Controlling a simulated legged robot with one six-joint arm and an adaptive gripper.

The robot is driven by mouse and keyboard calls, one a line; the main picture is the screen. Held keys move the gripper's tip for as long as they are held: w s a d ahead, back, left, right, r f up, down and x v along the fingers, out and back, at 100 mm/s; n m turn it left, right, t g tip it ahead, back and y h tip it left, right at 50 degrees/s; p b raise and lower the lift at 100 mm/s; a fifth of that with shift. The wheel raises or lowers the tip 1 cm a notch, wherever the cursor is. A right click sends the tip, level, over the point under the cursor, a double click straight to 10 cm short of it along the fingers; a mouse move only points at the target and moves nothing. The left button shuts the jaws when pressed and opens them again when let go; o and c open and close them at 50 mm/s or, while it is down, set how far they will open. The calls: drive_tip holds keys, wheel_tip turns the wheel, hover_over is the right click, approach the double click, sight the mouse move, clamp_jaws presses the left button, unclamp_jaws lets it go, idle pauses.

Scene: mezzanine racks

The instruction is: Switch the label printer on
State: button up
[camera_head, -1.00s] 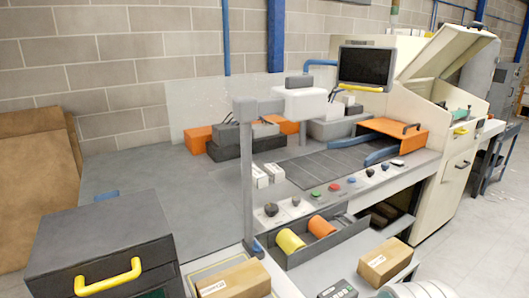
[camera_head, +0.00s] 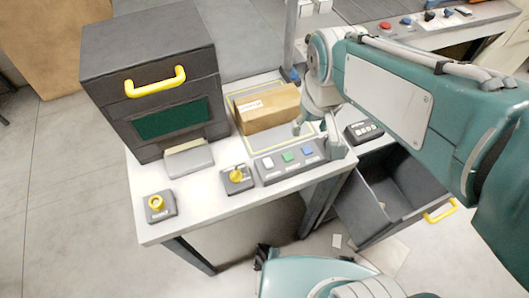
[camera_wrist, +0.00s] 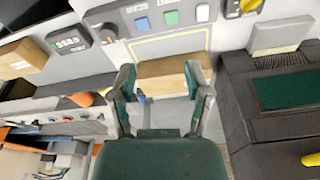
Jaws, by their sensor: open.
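A dark box with a yellow handle and green window, which looks like the label printer (camera_head: 150,75), stands on a white table (camera_head: 200,205); it also shows at the right in the wrist view (camera_wrist: 270,120). A rotary switch with a yellow knob (camera_head: 237,176) sits before it. My gripper (camera_head: 315,137) is open and empty by the right end of a button panel (camera_head: 275,177). In the wrist view, my fingers (camera_wrist: 160,80) are spread, with the panel beyond them.
The panel has white, green and blue buttons. A cardboard box (camera_head: 268,107) lies in a yellow-outlined area behind it. Floor is clear at left.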

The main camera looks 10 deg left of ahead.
drive_tip(key=n+g, duration=0.2)
hover_over(267, 159)
wheel_tip(267, 159, down, 5)
drive_tip(key=shift+h, duration=0.3)
wheel_tip(267, 159, down, 10)
drive_tip(key=shift+a+f, duration=0.1)
drive_tip(key=shift+f, duration=0.1)
clamp_jaws()
